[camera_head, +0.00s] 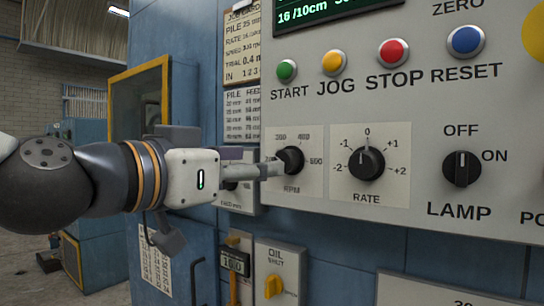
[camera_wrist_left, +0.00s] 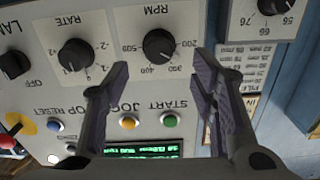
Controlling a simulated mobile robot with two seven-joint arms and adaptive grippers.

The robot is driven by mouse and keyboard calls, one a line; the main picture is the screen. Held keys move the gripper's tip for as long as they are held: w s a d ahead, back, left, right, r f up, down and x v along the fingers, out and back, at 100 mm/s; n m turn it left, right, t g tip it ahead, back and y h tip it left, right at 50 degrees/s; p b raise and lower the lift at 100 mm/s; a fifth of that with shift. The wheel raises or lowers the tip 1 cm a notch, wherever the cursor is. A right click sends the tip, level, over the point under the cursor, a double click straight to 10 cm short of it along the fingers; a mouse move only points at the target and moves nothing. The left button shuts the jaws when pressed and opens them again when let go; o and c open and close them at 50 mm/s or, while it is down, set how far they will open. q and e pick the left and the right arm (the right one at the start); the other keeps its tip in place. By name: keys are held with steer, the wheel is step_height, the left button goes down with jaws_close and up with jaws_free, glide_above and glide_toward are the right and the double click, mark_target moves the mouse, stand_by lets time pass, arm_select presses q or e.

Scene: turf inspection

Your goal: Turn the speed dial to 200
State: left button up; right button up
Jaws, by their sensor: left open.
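The speed dial, marked RPM, is a black round knob (camera_head: 290,160) on the pale control panel (camera_head: 330,108). Numbers ring it; some are hidden or too small to read in the head view. It also shows upside down in the left wrist view (camera_wrist_left: 159,45), with 200, 300, 400 and 500 around it. Its exact setting is unclear. My left gripper (camera_head: 272,168) comes in from the left at the dial. In the left wrist view its two fingers (camera_wrist_left: 160,70) are spread, with the dial in line between their tips. Contact cannot be told. My right gripper is out of view.
The RATE dial (camera_head: 367,164) and LAMP switch (camera_head: 461,169) sit right of the RPM dial. START (camera_head: 287,71), JOG, STOP and RESET buttons are above. An oil unit (camera_head: 280,273) with a yellow knob is below. Another dial is partly hidden behind my gripper.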

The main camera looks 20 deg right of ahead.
mark_target(286, 161)
arm_select(q)
steer(key=x, duration=0.7)
steer(key=shift+w+d, duration=0.15)
steer(key=shift+d, duration=0.2)
steer(key=shift+r, duration=0.1)
steer(key=c, duration=1.1)
